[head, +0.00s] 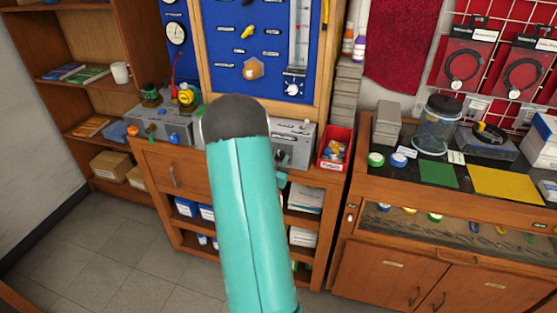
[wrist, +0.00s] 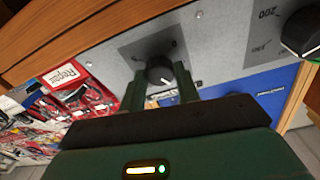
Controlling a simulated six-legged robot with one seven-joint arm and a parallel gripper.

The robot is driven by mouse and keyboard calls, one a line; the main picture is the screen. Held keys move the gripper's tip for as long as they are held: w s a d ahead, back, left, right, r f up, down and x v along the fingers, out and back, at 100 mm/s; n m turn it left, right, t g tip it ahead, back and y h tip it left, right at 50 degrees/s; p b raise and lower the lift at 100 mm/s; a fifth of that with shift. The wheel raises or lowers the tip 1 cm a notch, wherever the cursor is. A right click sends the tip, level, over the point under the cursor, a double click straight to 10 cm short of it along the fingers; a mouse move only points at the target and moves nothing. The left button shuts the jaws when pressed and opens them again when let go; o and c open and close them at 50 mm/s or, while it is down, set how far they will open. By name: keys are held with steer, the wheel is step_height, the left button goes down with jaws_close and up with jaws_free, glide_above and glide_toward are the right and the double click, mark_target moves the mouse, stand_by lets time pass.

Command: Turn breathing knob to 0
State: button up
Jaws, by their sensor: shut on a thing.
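In the wrist view, a small black knob (wrist: 160,70) with a white pointer line sits on a dark square plate of the grey panel (wrist: 215,40). In the head view, my teal arm covers the middle of the grey testbench (head: 295,133); the fingers cannot be made out clearly there.
A larger black knob (wrist: 302,33) with a scale reading 200 is at the right of the wrist view. A red bin (head: 335,148) stands right of the testbench. A blue board (head: 262,45) rises behind.

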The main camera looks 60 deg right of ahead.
steer(key=shift+n, duration=0.4)
steer(key=n, duration=0.2)
steer(key=n+t, duration=0.1)
steer(key=n, duration=0.2)
steer(key=shift+t, duration=0.3)
steer(key=n+t, duration=0.1)
steer(key=n, duration=0.4)
steer(key=shift+y, duration=0.4)
steer(key=n+y, duration=0.1)
steer(key=n, duration=0.5)
steer(key=shift+s+r+t, duration=0.1)
steer(key=shift+s+t, duration=0.05)
steer(key=shift+t, duration=0.25)
steer(key=shift+n+y, duration=0.7)
steer(key=shift+n, duration=2)
steer(key=o, duration=1)
